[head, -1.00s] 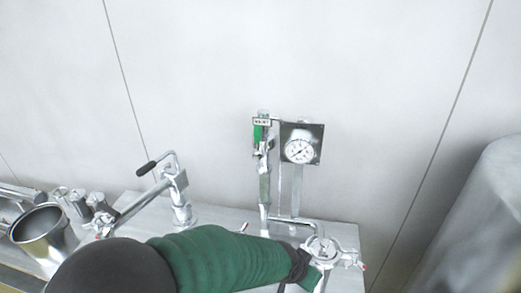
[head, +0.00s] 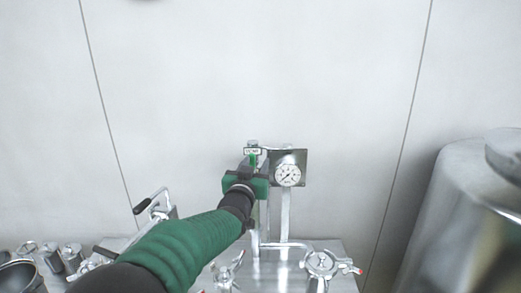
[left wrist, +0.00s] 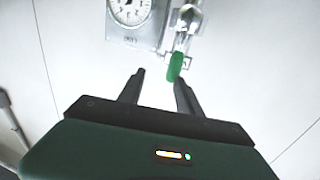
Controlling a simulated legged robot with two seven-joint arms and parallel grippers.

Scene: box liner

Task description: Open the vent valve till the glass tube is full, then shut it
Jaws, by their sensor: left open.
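The vent valve's green handle (left wrist: 176,66) hangs down from its metal body in the left wrist view. My left gripper (left wrist: 160,77) is open, with its fingertips just short of the handle. The handle lies nearer the right-hand finger in that view, and I see no grip on it. My right gripper is not in view.
A round gauge (head: 288,175) on a metal plate stands just right of the valve. Below are a clamped fitting (head: 320,262) and several metal parts on the bench. A large steel vessel (head: 455,215) stands at the right. The wall above is clear.

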